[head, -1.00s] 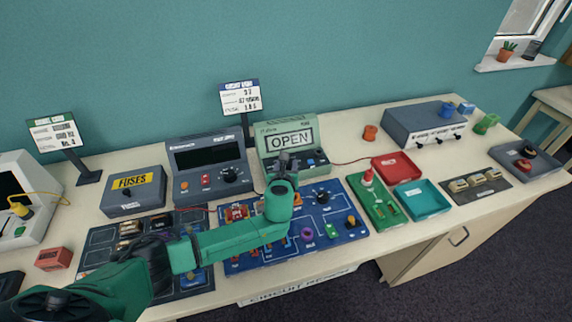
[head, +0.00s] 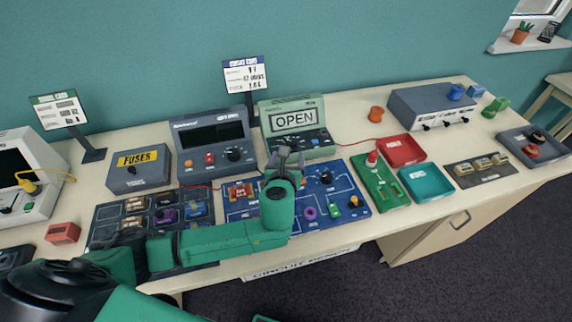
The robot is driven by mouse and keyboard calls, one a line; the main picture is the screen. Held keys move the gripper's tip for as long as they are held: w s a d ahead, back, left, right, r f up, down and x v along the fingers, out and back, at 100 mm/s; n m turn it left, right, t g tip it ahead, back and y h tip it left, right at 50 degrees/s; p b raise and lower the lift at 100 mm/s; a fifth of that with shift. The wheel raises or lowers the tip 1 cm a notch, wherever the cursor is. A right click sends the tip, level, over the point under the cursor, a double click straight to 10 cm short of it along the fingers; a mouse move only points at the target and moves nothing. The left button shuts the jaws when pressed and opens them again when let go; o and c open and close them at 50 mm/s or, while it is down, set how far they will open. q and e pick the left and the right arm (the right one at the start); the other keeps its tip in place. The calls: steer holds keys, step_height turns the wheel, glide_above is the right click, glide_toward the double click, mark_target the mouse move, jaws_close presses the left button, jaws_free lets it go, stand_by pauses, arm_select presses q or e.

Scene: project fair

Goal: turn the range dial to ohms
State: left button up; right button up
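The green meter (head: 268,121) stands at the back of the bench, and its display reads OPEN. Small controls, including a blue button (head: 315,141), show on its lower front. I cannot make out a range dial or its setting, as my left gripper covers part of that front. My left gripper (head: 286,157) is in front of the meter's lower left, above the blue circuit board's (head: 353,187) back edge. Its dark fingers are small and seen from behind, so I cannot tell whether they are open or touch anything. My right gripper is out of view.
A dark grey supply (head: 210,140) with a black knob stands left of the meter, beside the fuse box (head: 138,171). A green board (head: 381,184), a red tray (head: 403,150) and a teal tray (head: 426,184) lie to the right. A sign (head: 246,76) stands behind.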

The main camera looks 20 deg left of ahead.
arm_select(q)
steer(key=v, duration=0.5)
steer(key=shift+s, duration=0.1)
